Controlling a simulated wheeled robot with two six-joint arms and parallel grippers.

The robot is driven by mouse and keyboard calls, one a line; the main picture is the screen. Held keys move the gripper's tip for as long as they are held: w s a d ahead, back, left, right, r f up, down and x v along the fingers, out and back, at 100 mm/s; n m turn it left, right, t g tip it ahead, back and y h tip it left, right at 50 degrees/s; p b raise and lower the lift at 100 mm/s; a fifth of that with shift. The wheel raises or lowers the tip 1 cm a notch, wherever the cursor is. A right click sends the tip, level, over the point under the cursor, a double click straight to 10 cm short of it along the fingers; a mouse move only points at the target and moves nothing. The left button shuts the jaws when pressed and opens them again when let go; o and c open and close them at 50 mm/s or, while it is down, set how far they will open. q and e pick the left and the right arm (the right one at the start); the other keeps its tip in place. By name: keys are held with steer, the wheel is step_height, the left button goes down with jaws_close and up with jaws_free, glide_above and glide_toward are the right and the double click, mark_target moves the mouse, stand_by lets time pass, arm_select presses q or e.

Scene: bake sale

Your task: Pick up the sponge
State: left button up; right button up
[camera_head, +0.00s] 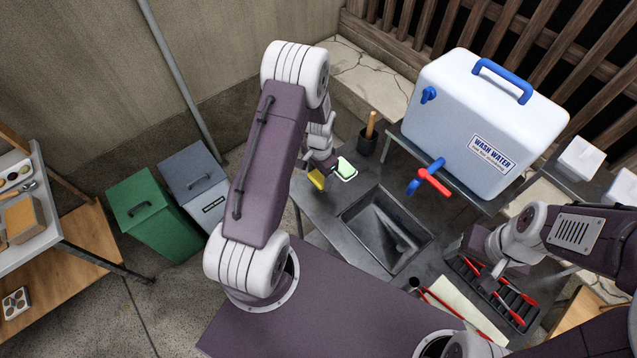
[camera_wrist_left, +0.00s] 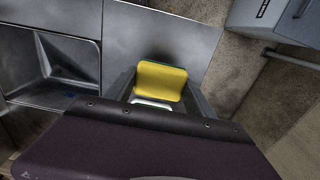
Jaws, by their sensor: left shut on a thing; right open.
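The sponge (camera_head: 316,179) is a small yellow block beside the left end of the metal sink counter in the head view. In the left wrist view the sponge (camera_wrist_left: 160,80) shows its yellow face with a thin green edge at the top. My left gripper (camera_head: 321,168) is shut on it, with one finger on each side. Whether the sponge touches the counter I cannot tell. My right gripper (camera_head: 491,277) is open, over the dark rack at the right, its tips partly hidden.
A pale green soap bar (camera_head: 346,169) on a white dish lies close to the sponge. Behind it is a dark cup (camera_head: 367,143) with a wooden handle. The sink basin (camera_head: 385,230), wash water tank (camera_head: 480,120), rack (camera_head: 508,300) and two bins (camera_head: 155,220) stand around.

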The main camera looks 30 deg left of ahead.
arm_select(q)
steer(key=w+d+r+b, duration=0.2)
steer(key=d+r, duration=0.4)
steer(key=d, duration=0.5)
steer(key=shift+w+r, duration=0.25)
steer(key=shift+w, duration=0.1)
